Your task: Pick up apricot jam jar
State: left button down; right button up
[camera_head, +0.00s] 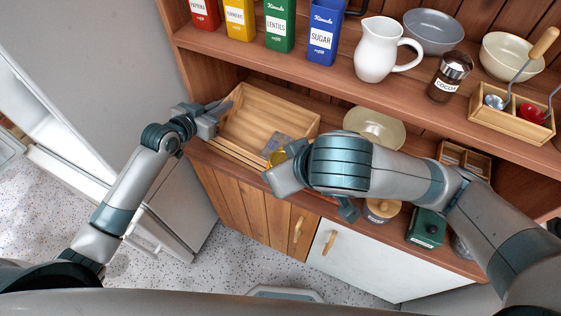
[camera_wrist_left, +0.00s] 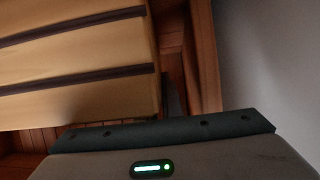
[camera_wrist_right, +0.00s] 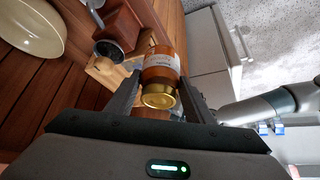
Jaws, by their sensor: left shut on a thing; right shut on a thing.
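The jam jar (camera_wrist_right: 160,70) has orange contents, a gold lid and a white label too small to read. In the right wrist view it is between the fingers of my right gripper (camera_wrist_right: 157,98), which is shut on it. In the head view its gold lid (camera_head: 277,157) shows at the crate's front right corner, and my right gripper (camera_head: 284,164) hides the rest. My left gripper (camera_head: 212,114) is shut on the left end of the slatted wooden crate (camera_head: 236,148). The crate's slats (camera_wrist_left: 80,60) fill the upper left of the left wrist view.
A cream bowl (camera_head: 375,127) stands behind my right arm. The upper shelf holds a white pitcher (camera_head: 382,52), tins and bowls.

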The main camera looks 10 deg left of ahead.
dwell(0.3)
dwell(0.5)
pick_arm(q)
jog(key=c, duration=1.8)
grip_release()
jog(key=shift+c, duration=0.2)
jog(key=v, duration=1.2)
